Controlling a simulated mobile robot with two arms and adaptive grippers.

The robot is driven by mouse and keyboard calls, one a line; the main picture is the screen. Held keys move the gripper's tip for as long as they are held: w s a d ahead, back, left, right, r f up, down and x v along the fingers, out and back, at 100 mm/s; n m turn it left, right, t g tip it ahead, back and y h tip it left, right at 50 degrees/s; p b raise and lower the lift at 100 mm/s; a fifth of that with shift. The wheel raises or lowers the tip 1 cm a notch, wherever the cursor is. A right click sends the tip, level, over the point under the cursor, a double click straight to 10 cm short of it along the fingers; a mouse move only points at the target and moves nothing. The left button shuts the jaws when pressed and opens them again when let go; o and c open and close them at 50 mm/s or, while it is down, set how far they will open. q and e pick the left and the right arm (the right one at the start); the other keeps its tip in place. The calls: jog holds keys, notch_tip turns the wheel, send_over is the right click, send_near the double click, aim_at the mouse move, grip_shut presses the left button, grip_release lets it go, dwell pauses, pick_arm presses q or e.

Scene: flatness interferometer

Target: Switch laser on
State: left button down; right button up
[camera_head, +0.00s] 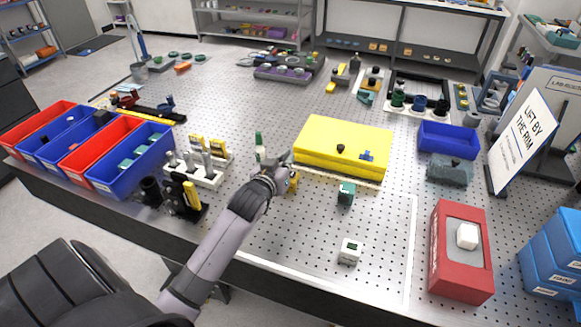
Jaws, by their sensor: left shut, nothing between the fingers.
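My left arm reaches in from the lower left over the perforated table. My left gripper (287,178) is shut and empty, at the left front corner of a yellow box (342,145). The yellow box has a black knob and a small blue part on top. A small dark green block (346,193) stands to the right of the gripper. My right gripper is out of view.
Red and blue bins (131,160) stand at the left. A red case (462,251) with a white cube and a "LIFT BY THE RIM" sign (522,137) stand at the right. Black-and-yellow mounts (184,196) stand left of my arm. The front middle is mostly clear.

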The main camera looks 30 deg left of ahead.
pick_arm(q)
jog(key=f, duration=0.3)
jog(key=shift+w+d+f+p, duration=0.2)
jog(key=shift+w+f+p, duration=0.1)
jog(key=shift+f+p, duration=0.05)
jog(key=shift+f, duration=0.25)
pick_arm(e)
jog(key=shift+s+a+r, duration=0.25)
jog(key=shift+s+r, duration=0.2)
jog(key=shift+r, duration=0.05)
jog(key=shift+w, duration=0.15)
